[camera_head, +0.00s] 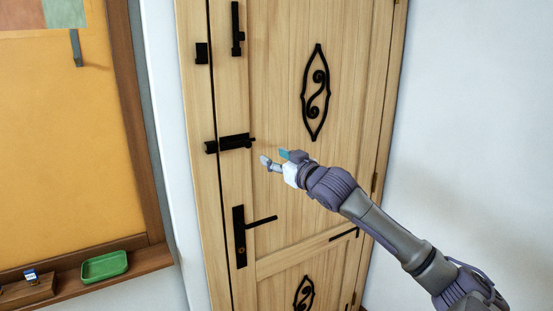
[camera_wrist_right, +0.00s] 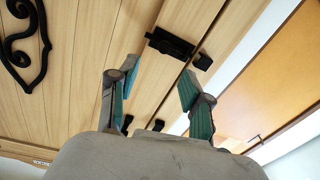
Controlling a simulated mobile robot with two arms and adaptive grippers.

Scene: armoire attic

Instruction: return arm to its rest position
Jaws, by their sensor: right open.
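My right gripper (camera_head: 277,160) is in front of the wooden armoire door (camera_head: 285,200) in the head view, just below and right of a black sliding bolt (camera_head: 235,141). In the right wrist view my right gripper (camera_wrist_right: 158,80) has its two teal-padded fingers spread apart with nothing between them. The black bolt (camera_wrist_right: 170,42) shows beyond the fingertips there, apart from them. My right arm reaches in from the lower right of the head view. My left gripper is in neither view.
The door has a black lever handle (camera_head: 240,236), an upper bolt (camera_head: 237,30) and a scroll ornament (camera_head: 316,92). At the left, a yellow board (camera_head: 60,150) has a wooden ledge (camera_head: 150,258) with a green tray (camera_head: 104,266). A plain wall (camera_head: 475,120) is at the right.

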